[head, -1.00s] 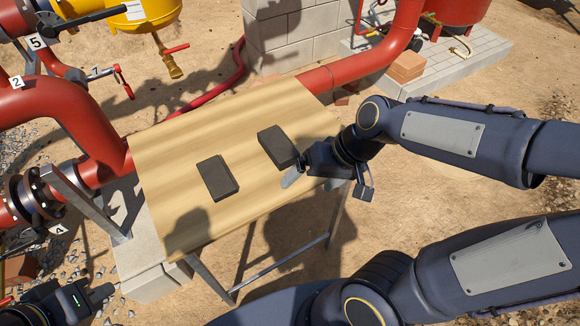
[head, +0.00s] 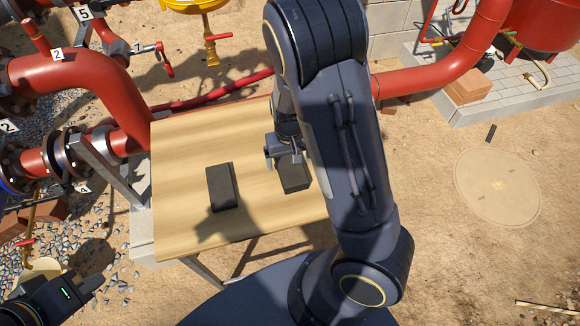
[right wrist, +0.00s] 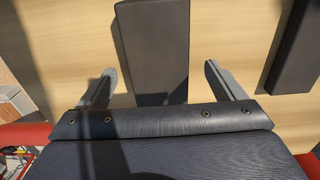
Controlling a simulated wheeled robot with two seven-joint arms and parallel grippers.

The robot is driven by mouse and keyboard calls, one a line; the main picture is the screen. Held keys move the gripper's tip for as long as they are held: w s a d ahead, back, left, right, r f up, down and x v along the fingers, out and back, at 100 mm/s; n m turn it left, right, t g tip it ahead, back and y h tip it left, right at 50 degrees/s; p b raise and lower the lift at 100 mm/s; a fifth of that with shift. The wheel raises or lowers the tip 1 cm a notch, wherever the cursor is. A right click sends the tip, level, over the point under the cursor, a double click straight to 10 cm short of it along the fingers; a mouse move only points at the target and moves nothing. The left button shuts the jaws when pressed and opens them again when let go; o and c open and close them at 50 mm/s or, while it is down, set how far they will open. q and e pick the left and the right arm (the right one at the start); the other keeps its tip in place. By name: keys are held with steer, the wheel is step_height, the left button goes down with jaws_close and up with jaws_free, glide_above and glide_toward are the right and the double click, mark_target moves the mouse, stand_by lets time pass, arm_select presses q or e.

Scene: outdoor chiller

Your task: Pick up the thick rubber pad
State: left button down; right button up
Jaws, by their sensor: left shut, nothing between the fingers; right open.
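Two dark rectangular pads lie flat and apart on the wooden table top (head: 180,150). The right pad (head: 294,178) shows a taller side face and looks thicker than the left pad (head: 222,187). My right gripper (head: 283,156) is open at the far end of the right pad, which is partly hidden by it and my arm. In the right wrist view the near end of that pad (right wrist: 152,45) lies between the two spread fingers (right wrist: 160,70); the height gap cannot be told. The left pad (right wrist: 297,50) is at the right there. My left gripper (head: 100,284) is shut and empty at lower left.
Red pipes (head: 90,85) with flanges run left of and behind the table. A concrete block (head: 143,235) is at its left edge. Bricks (head: 468,86) and a red tank (head: 545,25) stand at the back right. Bare table lies left of the pads.

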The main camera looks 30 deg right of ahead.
mark_target(290, 165)
steer(key=shift+d+f, duration=0.1)
steer(key=shift+f, duration=1.45)
steer(key=shift+c, duration=0.4)
steer(key=c, duration=1.2)
steer(key=shift+c, duration=0.4)
steer(key=shift+r, duration=0.15)
